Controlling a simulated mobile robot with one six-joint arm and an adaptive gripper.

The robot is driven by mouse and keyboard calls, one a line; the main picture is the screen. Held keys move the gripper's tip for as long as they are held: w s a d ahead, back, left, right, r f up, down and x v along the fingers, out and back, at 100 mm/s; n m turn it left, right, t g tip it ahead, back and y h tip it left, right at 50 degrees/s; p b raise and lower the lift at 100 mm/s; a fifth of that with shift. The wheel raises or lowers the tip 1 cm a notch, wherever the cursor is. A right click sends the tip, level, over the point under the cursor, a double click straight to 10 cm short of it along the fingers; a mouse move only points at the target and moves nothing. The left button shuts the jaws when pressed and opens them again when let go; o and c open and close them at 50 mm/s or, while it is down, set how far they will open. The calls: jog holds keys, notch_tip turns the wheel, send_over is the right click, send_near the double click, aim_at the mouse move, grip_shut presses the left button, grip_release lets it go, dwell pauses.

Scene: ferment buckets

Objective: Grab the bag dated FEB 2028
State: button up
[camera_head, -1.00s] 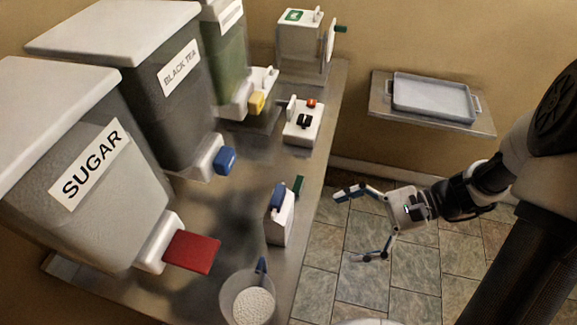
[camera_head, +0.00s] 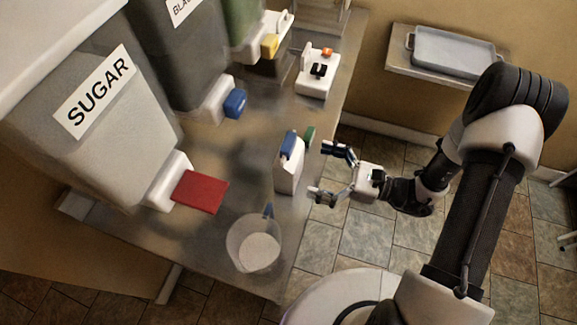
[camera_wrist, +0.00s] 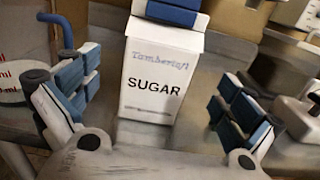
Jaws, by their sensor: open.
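A white carton-shaped bag with a blue top (camera_head: 288,172) stands upright near the right edge of the metal table in the head view. It also shows in the wrist view (camera_wrist: 155,70), with black "SUGAR" lettering and fainter blue writing above; I can see no date on it. A green top (camera_head: 309,136) shows just behind it, its body mostly hidden. My gripper (camera_head: 326,171) is open and empty, just right of the blue-topped bag. In the wrist view the bag stands ahead, between the two spread fingers; I cannot tell any contact.
A clear measuring cup (camera_head: 254,245) with white contents stands in front of the bag. A white scale-like device (camera_head: 318,75) stands behind. A grey tray (camera_head: 452,52) rests on a wall shelf.

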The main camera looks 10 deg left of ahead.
aim_at(300, 164)
jog(key=a, duration=0.2)
jog(key=a+b, duration=0.1)
jog(key=a, duration=0.4)
jog(key=shift+w+a+f, duration=0.1)
jog(key=shift+w+a, duration=0.2)
jog(key=c, duration=1.3)
